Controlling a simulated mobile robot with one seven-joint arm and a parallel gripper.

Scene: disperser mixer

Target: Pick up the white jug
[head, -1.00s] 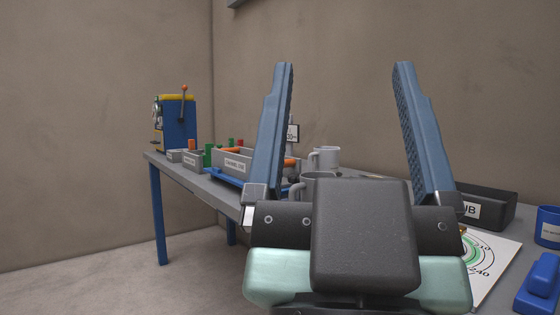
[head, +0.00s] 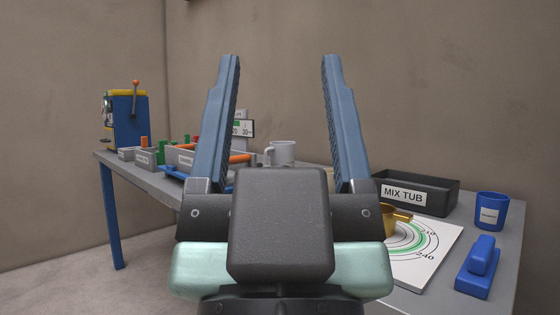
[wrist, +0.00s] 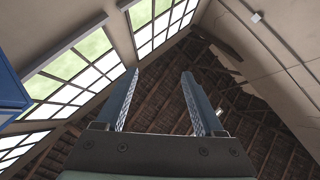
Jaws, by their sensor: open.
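A pale grey-white jug-like vessel with a handle on its left side (head: 281,153) stands upright on the workbench (head: 508,238), seen between my gripper's fingers in the head view. A second pale vessel nearer to me is almost wholly hidden behind my gripper. I cannot tell for sure which is the white jug. My gripper (head: 280,62) is open and empty, fingers pointing up, in front of the bench. In the wrist view my gripper (wrist: 160,74) has only ceiling and windows beyond it, no jug.
A black tub marked MIX TUB (head: 430,196), a blue cup (head: 492,211), a blue block-like item (head: 478,268) and a dial sheet (head: 440,250) with a brass-coloured pot (head: 392,219) are at right. Grey bins (head: 147,158) and a blue lever machine (head: 128,120) are at left.

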